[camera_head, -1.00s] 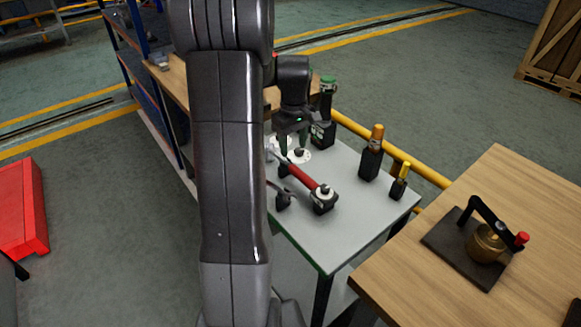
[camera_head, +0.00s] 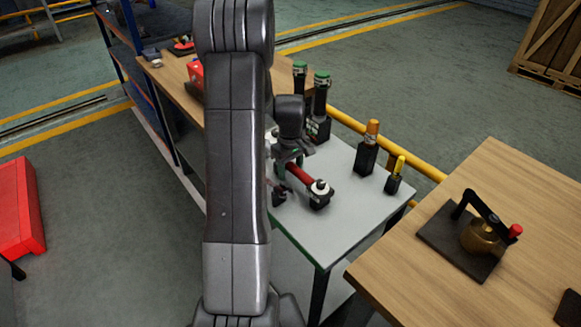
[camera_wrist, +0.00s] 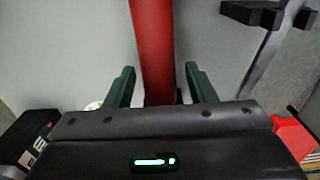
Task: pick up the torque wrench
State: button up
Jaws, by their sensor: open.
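The torque wrench, as I take it, is the long tool with a red handle (camera_head: 302,176) lying across the grey-white table, its near end on a black block. My gripper (camera_head: 287,163) is lowered over its far part, partly hidden by my arm. In the wrist view the red handle (camera_wrist: 153,45) runs between the two green fingers of my gripper (camera_wrist: 159,68). The fingers are open, one on each side, with a visible gap on both sides. The far end of the tool is hidden in the head view.
An orange-handled tool (camera_head: 371,133) and a yellow-handled tool (camera_head: 397,168) stand in black holders on the right. Green-topped black tools (camera_head: 321,100) stand behind my gripper. A wooden table (camera_head: 420,262) with a brass device (camera_head: 480,240) is at the right. The front of the grey-white table (camera_head: 325,235) is clear.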

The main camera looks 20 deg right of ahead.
jog(key=shift+c, duration=0.2)
grip_shut()
jog(key=shift+r, duration=0.2)
